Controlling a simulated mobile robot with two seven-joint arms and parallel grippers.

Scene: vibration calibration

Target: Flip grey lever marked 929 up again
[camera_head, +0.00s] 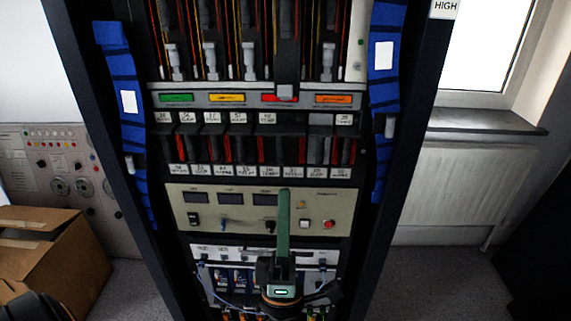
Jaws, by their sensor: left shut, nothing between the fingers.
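A dark rack cabinet stands upright in front of me. Grey levers hang in a row near its top, such as one at the left (173,62) and one at the right (327,62). One grey lever (286,91) sits lower than the others, over the red label of the coloured strip. I cannot read 929 on any lever. My left gripper (284,196) is at the lower middle, with its green fingers shut, empty and pointing up. Its tips overlap the beige panel in the picture, well below the lowered lever. My right gripper is not in view.
A beige panel (325,210) with small displays and a red button (328,224) crosses the rack. A cardboard box (50,260) stands at the left, and a radiator (460,185) is under the window at the right.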

